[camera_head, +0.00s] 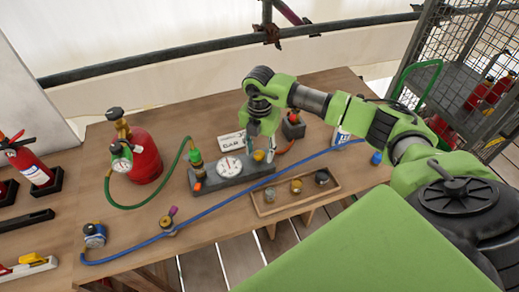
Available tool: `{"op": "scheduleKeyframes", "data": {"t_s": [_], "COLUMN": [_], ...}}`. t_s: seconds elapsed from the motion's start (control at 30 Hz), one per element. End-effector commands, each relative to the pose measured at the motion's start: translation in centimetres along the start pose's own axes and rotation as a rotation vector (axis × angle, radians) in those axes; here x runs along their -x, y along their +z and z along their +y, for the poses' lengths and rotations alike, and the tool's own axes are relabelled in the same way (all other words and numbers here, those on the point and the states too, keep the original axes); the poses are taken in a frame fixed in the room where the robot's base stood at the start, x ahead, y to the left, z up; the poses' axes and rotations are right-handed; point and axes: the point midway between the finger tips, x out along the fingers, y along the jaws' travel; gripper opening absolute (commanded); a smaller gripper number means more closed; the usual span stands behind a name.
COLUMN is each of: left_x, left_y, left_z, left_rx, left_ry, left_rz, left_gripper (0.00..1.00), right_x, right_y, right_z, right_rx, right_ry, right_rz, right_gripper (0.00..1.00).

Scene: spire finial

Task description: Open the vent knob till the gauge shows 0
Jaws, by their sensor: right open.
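A grey manifold block (250,173) on the wooden bench carries a round white gauge (229,167); its needle is too small to read. A small yellow knob (258,156) sits at the block's right part; I cannot tell for sure that it is the vent knob. My right gripper (262,138) comes down from above, pointing at the bench, close around or just behind the yellow knob. It is open; whether its fingers touch the knob cannot be told. My left gripper is not in view.
A red gas cylinder (145,157) with its own gauge (122,164) feeds a green hose to the block. A blue hose (215,202) crosses the bench. A wooden tray (266,211) holds small fittings in front. The bench's left middle is fairly clear.

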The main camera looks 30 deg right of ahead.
Motion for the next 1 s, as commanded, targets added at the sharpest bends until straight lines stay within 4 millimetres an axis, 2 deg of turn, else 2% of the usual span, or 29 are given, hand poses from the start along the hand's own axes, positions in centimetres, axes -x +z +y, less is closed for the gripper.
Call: {"op": "scheduleKeyframes", "data": {"t_s": [0.03, 0.07, 0.1, 0.2, 0.63, 1.0], "left_x": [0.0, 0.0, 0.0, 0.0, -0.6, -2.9], "left_y": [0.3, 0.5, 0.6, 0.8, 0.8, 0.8], "left_z": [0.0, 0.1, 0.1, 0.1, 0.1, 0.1], "left_rx": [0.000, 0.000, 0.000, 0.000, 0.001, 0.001], "left_ry": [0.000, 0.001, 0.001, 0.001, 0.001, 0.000], "left_rz": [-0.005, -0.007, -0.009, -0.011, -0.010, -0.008], "left_gripper": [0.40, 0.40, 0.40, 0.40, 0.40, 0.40], "right_x": [0.0, 0.0, 0.0, 0.1, 0.0, -0.2], "right_y": [0.0, 0.0, 0.0, 0.0, 0.0, 0.0], "right_z": [0.0, 0.0, 0.0, 0.0, 0.1, 0.1], "right_rx": [0.000, 0.000, 0.000, 0.000, 0.058, 0.336], "right_ry": [0.000, 0.000, 0.000, 0.000, 0.002, 0.002], "right_rz": [0.000, 0.000, 0.000, 0.000, 0.000, -0.001], "right_gripper": [0.41, 0.36, 0.25, 0.03, 0.03, 0.03]}}
